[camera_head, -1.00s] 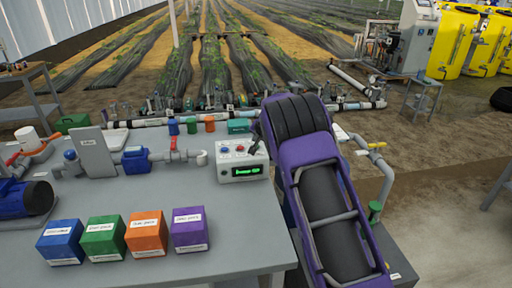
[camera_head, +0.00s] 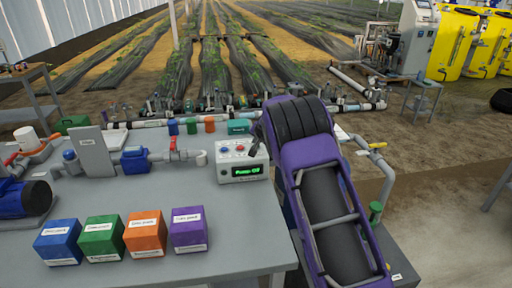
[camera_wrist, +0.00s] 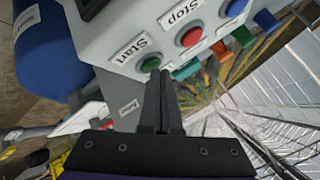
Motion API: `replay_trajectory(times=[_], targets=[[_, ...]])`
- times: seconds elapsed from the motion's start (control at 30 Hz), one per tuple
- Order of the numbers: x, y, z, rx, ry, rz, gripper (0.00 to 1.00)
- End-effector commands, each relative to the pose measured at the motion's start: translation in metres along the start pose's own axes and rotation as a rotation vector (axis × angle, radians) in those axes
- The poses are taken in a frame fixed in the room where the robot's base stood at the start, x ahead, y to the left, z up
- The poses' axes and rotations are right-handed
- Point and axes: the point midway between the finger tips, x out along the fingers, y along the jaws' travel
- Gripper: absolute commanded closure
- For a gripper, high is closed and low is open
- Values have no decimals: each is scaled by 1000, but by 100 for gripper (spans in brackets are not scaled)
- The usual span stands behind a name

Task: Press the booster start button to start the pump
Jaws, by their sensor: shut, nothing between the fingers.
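The white control box (camera_head: 228,173) stands at the right end of the grey bench. Its lit green display (camera_head: 247,171) shows text beginning "Pump"; the ending is hard to read. In the wrist view, the green button (camera_wrist: 150,64) labelled "Start" sits beside the red button (camera_wrist: 191,37) labelled "Stop". My gripper (camera_wrist: 158,76) is shut and empty, with its fingertips at the lower edge of the green button. I cannot tell whether they touch it. In the head view, my gripper (camera_head: 254,147) hides the green button.
A blue button (camera_wrist: 236,8) lies beyond the red one. Blue, green, orange and purple boxes (camera_head: 146,233) stand at the bench front. Pipes with a red valve handle (camera_head: 173,143) lie left of the control box. The bench (camera_head: 120,190) is clear between them.

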Motion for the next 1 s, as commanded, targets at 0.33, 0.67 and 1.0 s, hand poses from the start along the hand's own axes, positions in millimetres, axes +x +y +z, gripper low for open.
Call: replay_trajectory(times=[0.33,0.67,1.0], targets=[[2,2,2,1,-1,0,100],[-2,-2,-1,1,-2,0,100],[-9,-6,-6,0,-1,0,100]])
